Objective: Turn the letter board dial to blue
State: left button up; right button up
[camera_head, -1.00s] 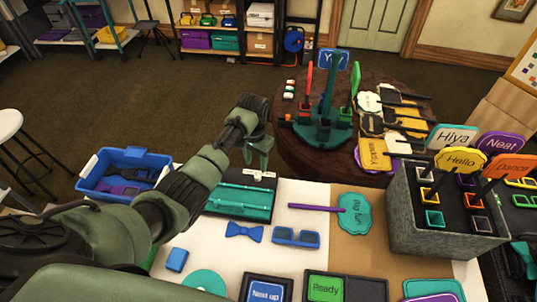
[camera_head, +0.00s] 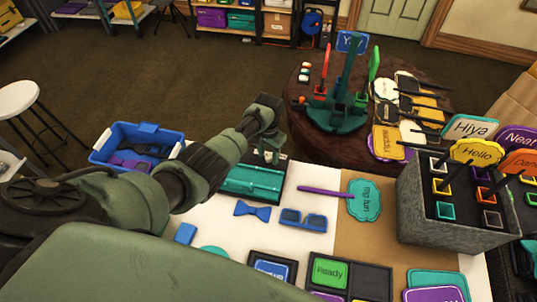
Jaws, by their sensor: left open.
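A dark board with a teal ledged tray (camera_head: 252,183) lies at the back of the white table; I take it to be the letter board. Small pale parts (camera_head: 267,157) show at its back edge. No dial or dial colour can be made out clearly, as my gripper covers that area. My left gripper (camera_head: 271,147), olive green, reaches in from the left and is open right over the board's back edge. Whether it touches anything there cannot be told. My right gripper is not in view.
A blue bin (camera_head: 130,140) stands left of the board. A blue bow tie (camera_head: 252,209), blue glasses (camera_head: 303,220) and a teal sign (camera_head: 364,200) lie in front and right. A grey sign box (camera_head: 430,215) stands at right. A brown round table (camera_head: 300,128) stands behind.

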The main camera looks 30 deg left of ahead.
pick_arm(q)
grip_shut()
jog(key=shift+m, duration=0.3)
jog(key=m, duration=0.9)
jog(key=shift+m, duration=0.4)
jog(key=m+b, duration=0.1)
jog(key=m, duration=0.5)
jog(key=m+b, duration=0.1)
jog(key=m, duration=0.3)
jog(key=shift+f+m, duration=0.1)
jog(key=shift+m, duration=0.3)
jog(key=shift+m+b, duration=0.45)
jog(key=shift+m, duration=0.85)
